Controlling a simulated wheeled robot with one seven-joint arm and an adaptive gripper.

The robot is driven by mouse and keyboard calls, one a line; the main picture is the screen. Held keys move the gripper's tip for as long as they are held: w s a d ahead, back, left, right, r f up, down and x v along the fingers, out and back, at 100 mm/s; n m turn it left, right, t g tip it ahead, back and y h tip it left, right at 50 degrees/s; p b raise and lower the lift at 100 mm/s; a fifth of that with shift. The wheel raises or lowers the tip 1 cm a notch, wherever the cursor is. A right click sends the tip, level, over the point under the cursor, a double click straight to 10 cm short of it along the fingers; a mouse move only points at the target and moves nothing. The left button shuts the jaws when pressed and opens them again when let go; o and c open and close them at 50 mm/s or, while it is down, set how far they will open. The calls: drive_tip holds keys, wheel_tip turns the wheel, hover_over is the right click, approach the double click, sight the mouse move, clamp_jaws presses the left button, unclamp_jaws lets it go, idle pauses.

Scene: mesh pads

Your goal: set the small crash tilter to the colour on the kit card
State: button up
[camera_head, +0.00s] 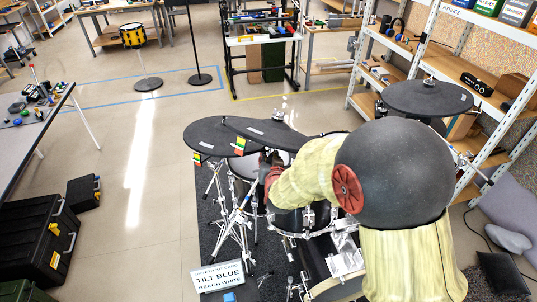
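The kit card (222,278) stands at the lower left of the drum kit. Its lines read "TILT BLUE" and "REACH WHITE"; the smaller top line is hard to read. Two dark mesh cymbal pads, a left one (206,138) and a middle one (268,133), overlap at the kit's back left. Small coloured tags with red, yellow and green hang by them, a left tag (197,158) and a right tag (240,146). I cannot tell which pad is the small crash, and its tilter is not clear. My gripper (268,160) is just below the middle pad, small and partly hidden; its fingers are unclear.
Another cymbal pad (427,98) stands at the right, by shelving (470,75). Stands and drums crowd around my gripper. A black case (38,235) and a table (30,135) are at the left. Open floor (135,190) lies between them and the kit.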

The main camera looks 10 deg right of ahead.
sight(269, 154)
drive_tip(key=shift+b+x, duration=0.3)
drive_tip(key=shift+x, duration=1.8)
drive_tip(key=c, duration=0.6)
clamp_jaws()
drive_tip(key=shift+f, duration=0.1)
